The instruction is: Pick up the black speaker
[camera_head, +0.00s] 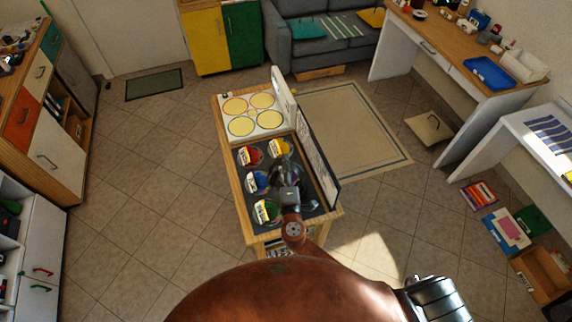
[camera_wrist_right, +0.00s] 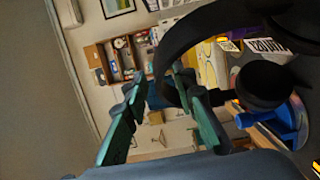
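I cannot pick out a black speaker for sure in either view. My right gripper (camera_head: 284,162) is over the dark tray (camera_head: 308,207) on the small wooden table in the head view. A large black curved shape (camera_wrist_right: 205,30) and a rounded black piece (camera_wrist_right: 266,85) are close to the camera, beside the right-hand finger. I cannot tell whether they belong to the speaker. My left gripper is not in view.
A white board (camera_head: 272,117) with yellow circles lies behind. An upright panel (camera_head: 318,160) edges the right side. Tiled floor left is clear.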

